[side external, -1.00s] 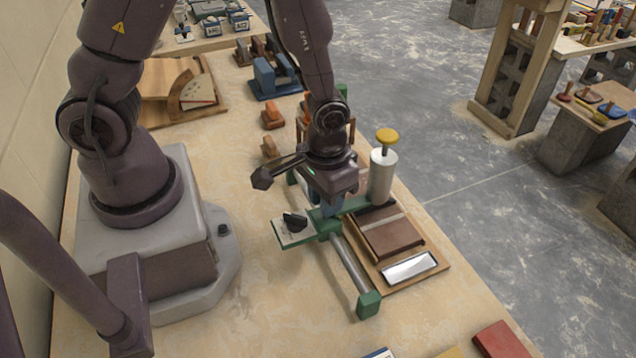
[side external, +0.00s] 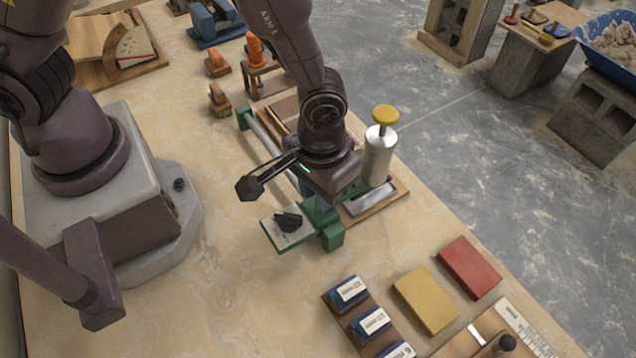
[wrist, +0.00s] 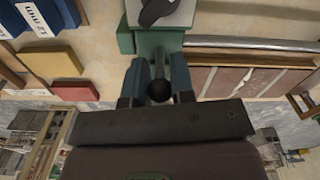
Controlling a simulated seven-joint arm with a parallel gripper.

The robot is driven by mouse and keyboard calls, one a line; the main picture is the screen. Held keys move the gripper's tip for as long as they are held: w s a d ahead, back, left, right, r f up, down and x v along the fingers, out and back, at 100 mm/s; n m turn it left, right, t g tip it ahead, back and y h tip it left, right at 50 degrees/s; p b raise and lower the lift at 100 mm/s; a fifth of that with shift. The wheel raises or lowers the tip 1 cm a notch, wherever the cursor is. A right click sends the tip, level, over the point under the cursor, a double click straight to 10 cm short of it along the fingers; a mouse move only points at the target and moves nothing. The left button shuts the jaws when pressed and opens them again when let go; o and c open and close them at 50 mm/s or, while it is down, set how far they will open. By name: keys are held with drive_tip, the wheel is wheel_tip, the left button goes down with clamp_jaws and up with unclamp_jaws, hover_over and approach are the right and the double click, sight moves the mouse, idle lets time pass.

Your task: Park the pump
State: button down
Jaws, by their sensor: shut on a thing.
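The pump (side external: 379,155) is a silver cylinder with a yellow knob, upright on a green carriage (side external: 316,213). The carriage rides a grey rail (side external: 270,148) between green end blocks. It is at the near end, close against the near end block (side external: 332,237); I cannot tell if they touch. My gripper (wrist: 156,85) is shut on the carriage's upright handle, a thin post with a dark ball (wrist: 159,90) between the blue fingers. In the side view my wrist hides the handle and part of the carriage. A white plate (side external: 288,232) with a black pointer sticks out left of the carriage.
A wooden board (side external: 370,209) with a brown slab and a pale strip lies under the rail's right side. Yellow (side external: 427,299) and red (side external: 469,267) blocks and a rack of blue labelled blocks (side external: 349,292) stand nearer. Bare tabletop (side external: 230,270) lies left.

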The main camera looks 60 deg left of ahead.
drive_tip(key=c, duration=1)
unclamp_jaws()
drive_tip(key=shift+d, duration=0.4)
drive_tip(key=shift+a, duration=0.1)
wheel_tip(320, 180, up, 13)
drive_tip(key=s+a+r+t, duration=0.2)
drive_tip(key=a+r, duration=0.2)
drive_tip(key=a, duration=0.2)
drive_tip(key=s+a+r+m+t, duration=0.1)
drive_tip(key=s+a+r, duration=0.1)
drive_tip(key=a+r, duration=0.3)
drive_tip(key=s+a+r+m+t, duration=0.1)
drive_tip(key=s+a+r+t, duration=0.1)
drive_tip(key=a+r, duration=0.3)
drive_tip(key=shift+s+a+t, duration=0.15)
drive_tip(key=shift+s+a, duration=0.15)
drive_tip(key=shift+a, duration=0.25)
drive_tip(key=shift+s+a+t, duration=0.15)
drive_tip(key=shift+s+a, duration=0.15)
drive_tip(key=shift+a, duration=0.2)
